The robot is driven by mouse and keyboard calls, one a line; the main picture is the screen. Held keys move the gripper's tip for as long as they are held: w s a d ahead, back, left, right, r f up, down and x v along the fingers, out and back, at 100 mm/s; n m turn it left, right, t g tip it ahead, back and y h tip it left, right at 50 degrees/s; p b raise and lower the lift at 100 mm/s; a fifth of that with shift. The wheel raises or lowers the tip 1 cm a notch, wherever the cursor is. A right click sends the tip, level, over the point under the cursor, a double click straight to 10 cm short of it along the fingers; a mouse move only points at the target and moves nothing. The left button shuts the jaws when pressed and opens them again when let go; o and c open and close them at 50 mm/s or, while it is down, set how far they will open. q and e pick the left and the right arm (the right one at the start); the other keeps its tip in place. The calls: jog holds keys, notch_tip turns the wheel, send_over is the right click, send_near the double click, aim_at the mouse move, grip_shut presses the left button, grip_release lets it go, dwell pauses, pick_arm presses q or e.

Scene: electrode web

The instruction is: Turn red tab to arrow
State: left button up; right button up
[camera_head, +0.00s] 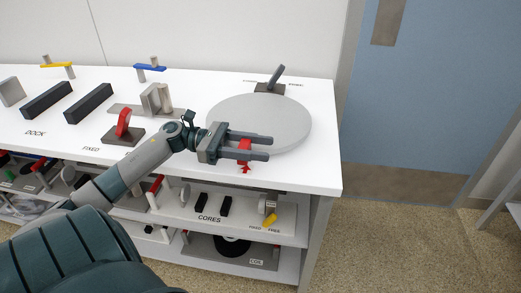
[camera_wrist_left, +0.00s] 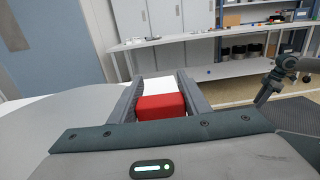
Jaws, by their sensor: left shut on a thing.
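The red tab (camera_head: 244,146) is a small block at the front edge of a large grey disc (camera_head: 270,115) on the white tabletop. A red arrow mark (camera_head: 246,169) lies on the table just in front of the tab, close to it in the picture. My left gripper (camera_head: 262,147) reaches over the disc's front edge, its two fingers on either side of the tab. In the left wrist view the red tab (camera_wrist_left: 161,107) fills the space between the fingers, with the gripper (camera_wrist_left: 158,95) shut on it. My right gripper is not in view.
Behind the disc stands a dark lever on a base (camera_head: 270,86). To the left are a red piece on a plate (camera_head: 123,125), a grey block stand (camera_head: 155,99) and two black bars (camera_head: 88,103). Lower shelves (camera_head: 290,228) hold more parts. The table's right end is clear.

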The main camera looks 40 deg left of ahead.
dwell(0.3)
pick_arm(q)
jog(key=o, duration=1.5)
jog(key=shift+a, duration=0.1)
jog(key=shift+s+a, duration=0.25)
jog(key=shift+a, duration=0.15)
jog(key=b+v, duration=0.1)
jog(key=v, duration=0.9)
jog(key=shift+f+b, duration=0.1)
jog(key=shift+b, duration=0.3)
jog(key=shift+s+a, duration=0.25)
jog(key=shift+a, duration=0.1)
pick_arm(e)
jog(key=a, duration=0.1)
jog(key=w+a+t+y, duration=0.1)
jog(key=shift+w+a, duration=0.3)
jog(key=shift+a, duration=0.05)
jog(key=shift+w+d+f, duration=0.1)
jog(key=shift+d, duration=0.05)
